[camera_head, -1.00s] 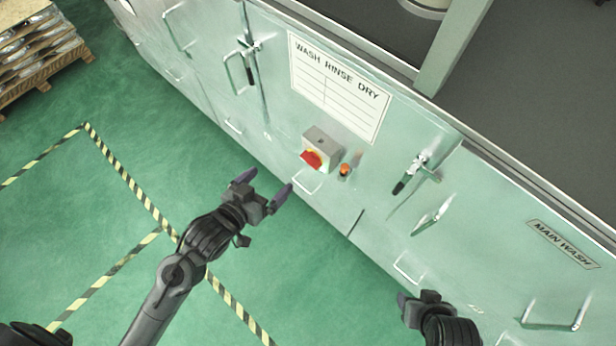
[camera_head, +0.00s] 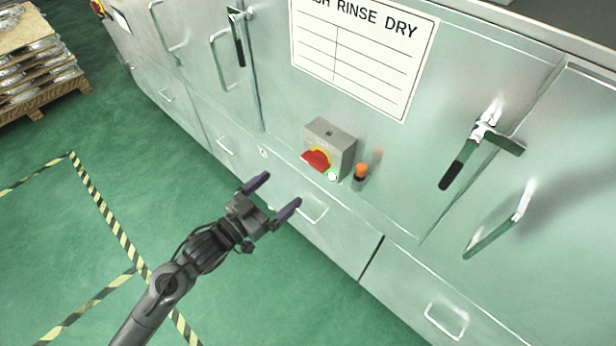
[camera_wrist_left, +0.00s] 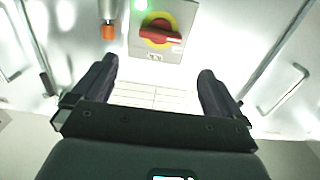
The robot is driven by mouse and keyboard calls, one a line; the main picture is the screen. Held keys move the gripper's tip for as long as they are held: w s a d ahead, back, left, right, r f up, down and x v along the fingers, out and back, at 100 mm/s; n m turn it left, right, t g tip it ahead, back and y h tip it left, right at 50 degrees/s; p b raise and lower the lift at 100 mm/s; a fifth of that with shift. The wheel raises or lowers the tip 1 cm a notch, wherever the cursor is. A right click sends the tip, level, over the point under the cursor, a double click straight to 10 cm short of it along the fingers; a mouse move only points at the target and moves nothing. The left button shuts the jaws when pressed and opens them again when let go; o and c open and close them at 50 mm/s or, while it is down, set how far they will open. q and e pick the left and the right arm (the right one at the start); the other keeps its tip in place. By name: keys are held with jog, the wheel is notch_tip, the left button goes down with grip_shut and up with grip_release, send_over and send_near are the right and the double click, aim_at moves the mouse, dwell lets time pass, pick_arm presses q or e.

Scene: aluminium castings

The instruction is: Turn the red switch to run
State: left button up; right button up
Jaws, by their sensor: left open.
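The red switch (camera_head: 316,160) is a red rotary handle on a yellow plate, on the front of a grey box (camera_head: 338,143) fixed to the washer's panel. It also shows in the left wrist view (camera_wrist_left: 160,32), top centre, with the handle lying roughly crosswise there. A small green light glows beside it (camera_head: 332,176). My left gripper (camera_head: 276,196) is open and empty, apart from the switch, below and left of it in the head view. In the left wrist view its two fingers (camera_wrist_left: 158,85) stand wide apart with the switch beyond them. My right gripper is not in view.
An orange-capped fitting (camera_head: 361,172) sticks out just right of the box. Door levers (camera_head: 466,163) and loop handles (camera_head: 312,212) stand out from the washer panel. A white WASH RINSE DRY sign (camera_head: 362,55) is above. Green floor (camera_head: 60,240) is open at left.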

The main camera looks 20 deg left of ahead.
aim_at(311, 164)
pick_arm(q)
jog(key=b+x, duration=0.1)
jog(key=x, duration=0.9)
jog(key=shift+w+d, duration=0.15)
jog(key=shift+w, duration=0.25)
jog(key=shift+f, duration=0.1)
jog(key=c, duration=0.9)
jog(key=shift+c, duration=0.2)
